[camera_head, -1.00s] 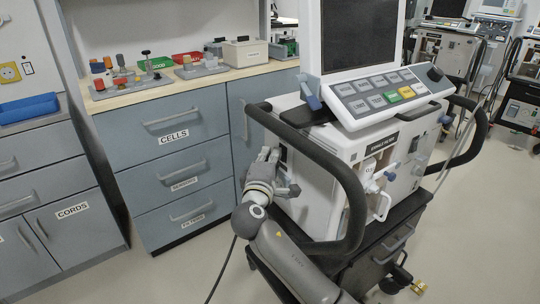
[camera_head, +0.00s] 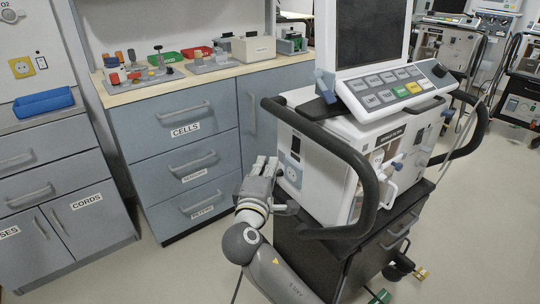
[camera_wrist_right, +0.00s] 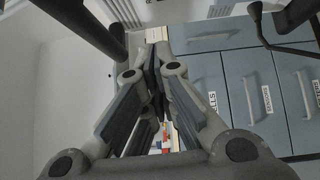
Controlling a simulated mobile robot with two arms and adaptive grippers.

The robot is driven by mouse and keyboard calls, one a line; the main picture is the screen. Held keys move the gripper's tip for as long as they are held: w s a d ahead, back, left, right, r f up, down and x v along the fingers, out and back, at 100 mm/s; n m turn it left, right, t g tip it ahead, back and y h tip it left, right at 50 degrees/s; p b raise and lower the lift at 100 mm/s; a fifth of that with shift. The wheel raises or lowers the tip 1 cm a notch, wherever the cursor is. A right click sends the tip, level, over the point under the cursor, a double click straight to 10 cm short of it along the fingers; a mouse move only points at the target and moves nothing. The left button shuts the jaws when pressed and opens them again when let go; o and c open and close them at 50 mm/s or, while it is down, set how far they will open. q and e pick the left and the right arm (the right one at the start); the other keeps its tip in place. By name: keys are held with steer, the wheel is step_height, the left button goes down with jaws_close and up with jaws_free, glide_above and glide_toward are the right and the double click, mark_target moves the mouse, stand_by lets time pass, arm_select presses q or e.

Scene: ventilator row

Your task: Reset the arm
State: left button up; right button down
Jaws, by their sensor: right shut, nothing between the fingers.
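My right gripper (camera_head: 262,168) is at the left side of the white ventilator (camera_head: 325,172), low and just outside its dark push handle. It is shut and empty; in the right wrist view its fingers (camera_wrist_right: 155,60) meet at the tips with nothing between them. In the head view a gap to the ventilator's side panel cannot be judged exactly. The ventilator carries a grey screen with a button panel (camera_head: 390,92). My left gripper is not in view.
A blue-grey drawer cabinet (camera_head: 190,150) stands behind and left, with small parts and a beige box (camera_head: 253,48) on its wooden top. The curved handle (camera_head: 350,165) is close to my right arm. More ventilators (camera_head: 445,50) stand at the right. Floor is clear front left.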

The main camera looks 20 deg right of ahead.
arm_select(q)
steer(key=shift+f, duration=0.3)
arm_select(e)
steer(key=shift+v, duration=0.8)
